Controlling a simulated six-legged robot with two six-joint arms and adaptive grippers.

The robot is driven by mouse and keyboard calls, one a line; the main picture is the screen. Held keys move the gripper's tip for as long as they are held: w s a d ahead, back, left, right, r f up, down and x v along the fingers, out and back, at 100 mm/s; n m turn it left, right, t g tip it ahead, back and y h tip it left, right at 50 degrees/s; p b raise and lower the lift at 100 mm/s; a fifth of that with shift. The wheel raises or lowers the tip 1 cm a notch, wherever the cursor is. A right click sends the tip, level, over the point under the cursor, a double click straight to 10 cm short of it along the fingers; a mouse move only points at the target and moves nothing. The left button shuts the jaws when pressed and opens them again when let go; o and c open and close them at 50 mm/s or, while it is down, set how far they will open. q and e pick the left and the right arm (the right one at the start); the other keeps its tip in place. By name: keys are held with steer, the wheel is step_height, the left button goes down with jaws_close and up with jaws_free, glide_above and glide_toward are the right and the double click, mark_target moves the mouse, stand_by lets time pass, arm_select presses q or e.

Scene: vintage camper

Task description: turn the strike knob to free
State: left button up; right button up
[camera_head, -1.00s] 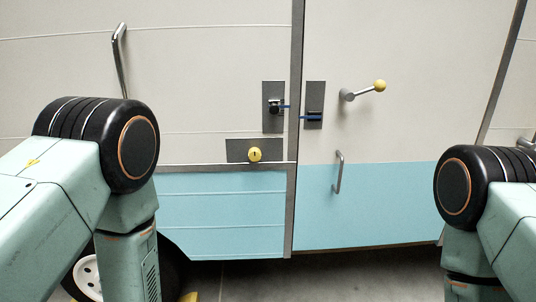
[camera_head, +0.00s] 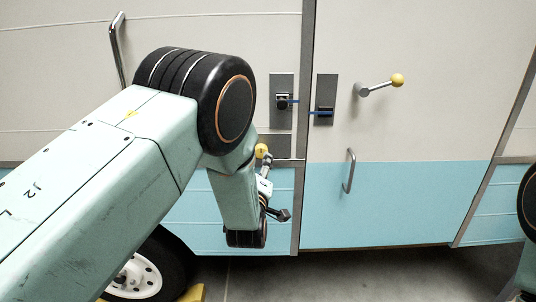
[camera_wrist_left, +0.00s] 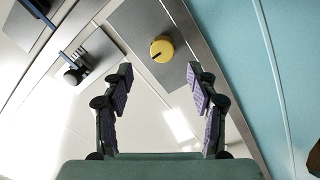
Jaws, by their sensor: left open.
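The yellow strike knob (camera_head: 262,150) is on a grey plate (camera_head: 283,146) on the camper's side, left of the door seam. My left arm partly covers that plate in the head view. In the left wrist view the round knob (camera_wrist_left: 161,49) shows a dark pointer mark toward its lower left. My left gripper (camera_wrist_left: 160,85) is open and empty, its two padded fingers apart. The knob appears between and beyond the fingertips, with no visible contact. My right gripper is out of view.
Latch plates (camera_head: 281,110) and (camera_head: 325,108) with blue parts flank the seam above the knob. A yellow-balled lever (camera_head: 380,86) and a grab handle (camera_head: 349,171) are on the door. Another handle (camera_head: 117,50) is at upper left. A wheel (camera_head: 140,275) is below.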

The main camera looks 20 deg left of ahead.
mark_target(260, 153)
arm_select(q)
steer(key=w, duration=0.2)
steer(key=w+a, duration=0.1)
steer(key=w, duration=0.3)
steer(key=shift+a+b, duration=0.3)
steer(key=shift+a, duration=0.1)
steer(key=shift+w+a, duration=0.25)
steer(key=shift+w, duration=0.35)
steer(key=shift+w+d, duration=0.1)
steer(key=shift+c, duration=0.5)
steer(key=c, duration=1.1)
